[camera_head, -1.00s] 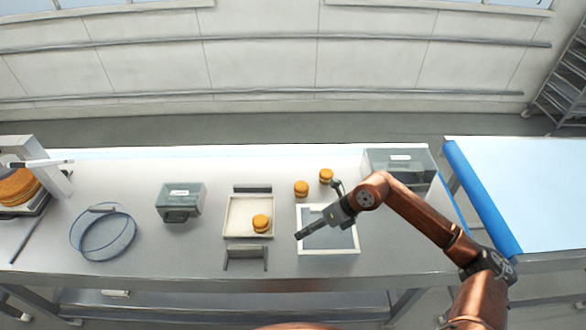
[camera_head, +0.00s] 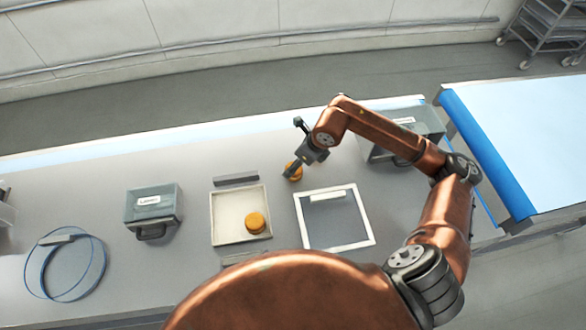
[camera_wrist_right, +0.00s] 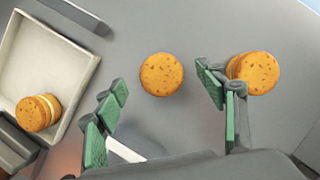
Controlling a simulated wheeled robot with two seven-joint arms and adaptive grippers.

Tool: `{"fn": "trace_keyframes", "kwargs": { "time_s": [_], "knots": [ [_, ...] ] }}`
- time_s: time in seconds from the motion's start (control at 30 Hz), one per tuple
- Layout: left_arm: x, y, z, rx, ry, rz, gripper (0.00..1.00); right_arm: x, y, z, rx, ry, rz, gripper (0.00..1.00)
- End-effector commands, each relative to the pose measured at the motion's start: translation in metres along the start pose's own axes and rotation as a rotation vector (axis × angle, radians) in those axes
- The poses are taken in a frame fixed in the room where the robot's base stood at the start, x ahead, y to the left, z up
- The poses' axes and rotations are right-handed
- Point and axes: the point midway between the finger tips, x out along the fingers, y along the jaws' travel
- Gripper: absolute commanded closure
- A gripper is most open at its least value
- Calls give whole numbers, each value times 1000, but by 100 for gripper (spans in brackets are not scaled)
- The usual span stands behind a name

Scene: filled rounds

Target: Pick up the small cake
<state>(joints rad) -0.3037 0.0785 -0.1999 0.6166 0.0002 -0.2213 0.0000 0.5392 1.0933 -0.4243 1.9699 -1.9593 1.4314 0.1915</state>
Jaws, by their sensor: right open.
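Small round orange-brown cakes are in view. One cake (camera_head: 296,174) stands on the table, partly covered by my right gripper (camera_head: 289,170) in the head view. In the right wrist view this cake (camera_wrist_right: 162,74) lies ahead of the gap between the open, green-padded fingers of the right gripper (camera_wrist_right: 166,104), with nothing held. A second cake (camera_wrist_right: 258,72) is partly behind the right-hand finger; my arm appears to hide it in the head view. A third cake (camera_head: 255,223) sits in a shallow pale tray (camera_head: 225,236). My left gripper is out of view.
A white square frame (camera_head: 368,242) lies right of the tray. A grey lidded box (camera_head: 152,208) and a clear blue-rimmed ring (camera_head: 62,296) are on the left. Another box (camera_head: 432,128) stands behind my right arm. A dark bar (camera_head: 236,179) lies behind the tray.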

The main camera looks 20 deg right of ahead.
Motion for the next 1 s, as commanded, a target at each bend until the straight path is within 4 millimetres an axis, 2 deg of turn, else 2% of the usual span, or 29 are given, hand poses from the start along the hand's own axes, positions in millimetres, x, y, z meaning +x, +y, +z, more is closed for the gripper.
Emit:
{"fn": "trace_keyframes", "kwargs": {
  "time_s": [0.2, 0.33, 0.63, 1.0],
  "knots": [
    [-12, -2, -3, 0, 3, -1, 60, 29, 1, -10, 3, 3, 4, 35],
    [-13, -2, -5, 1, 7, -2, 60, 44, 0, -9, 2, 1, 3, 35],
    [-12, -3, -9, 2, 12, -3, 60, 49, -1, -10, 2, 1, 0, 35],
    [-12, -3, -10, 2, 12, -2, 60, 49, -1, -10, 2, 1, 0, 61]
  ]
}}
